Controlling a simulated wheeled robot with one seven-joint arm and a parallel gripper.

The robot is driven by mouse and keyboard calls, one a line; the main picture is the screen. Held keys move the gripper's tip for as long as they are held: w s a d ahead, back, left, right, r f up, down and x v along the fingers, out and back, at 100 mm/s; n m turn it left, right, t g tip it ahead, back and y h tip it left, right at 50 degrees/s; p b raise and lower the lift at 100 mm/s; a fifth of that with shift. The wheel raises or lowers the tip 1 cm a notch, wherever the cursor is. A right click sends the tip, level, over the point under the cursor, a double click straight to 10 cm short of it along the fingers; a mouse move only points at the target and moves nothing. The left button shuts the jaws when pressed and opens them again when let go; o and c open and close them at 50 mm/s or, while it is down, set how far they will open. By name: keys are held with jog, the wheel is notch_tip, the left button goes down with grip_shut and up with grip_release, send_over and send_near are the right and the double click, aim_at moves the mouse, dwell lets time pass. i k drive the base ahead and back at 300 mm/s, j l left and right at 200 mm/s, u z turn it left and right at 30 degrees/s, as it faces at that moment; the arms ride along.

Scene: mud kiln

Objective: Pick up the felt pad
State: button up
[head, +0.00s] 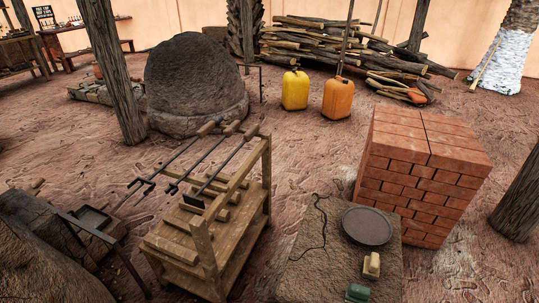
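I cannot tell for certain which thing is the felt pad. A flat round grey disc (367,225) lies on the grey-brown slab (318,262) at the bottom right. In front of it on the same slab stand a small cream block-like thing (371,265) and a small green thing (357,293) close to the lower picture edge. The three stand apart from one another. My gripper is not in view.
A red brick stack (428,178) rises right behind the slab. A wooden rack (208,235) with long-handled tools stands to the left. A domed kiln (194,83), yellow (295,90) and orange jerrycans (338,98) and a woodpile stand behind. Open ground lies between.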

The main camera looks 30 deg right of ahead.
aim_at(372, 268)
jog(key=j+z, duration=0.5)
jog(key=z, duration=0.15)
jog(key=k+j+z, duration=0.15)
jog(key=z, duration=0.2)
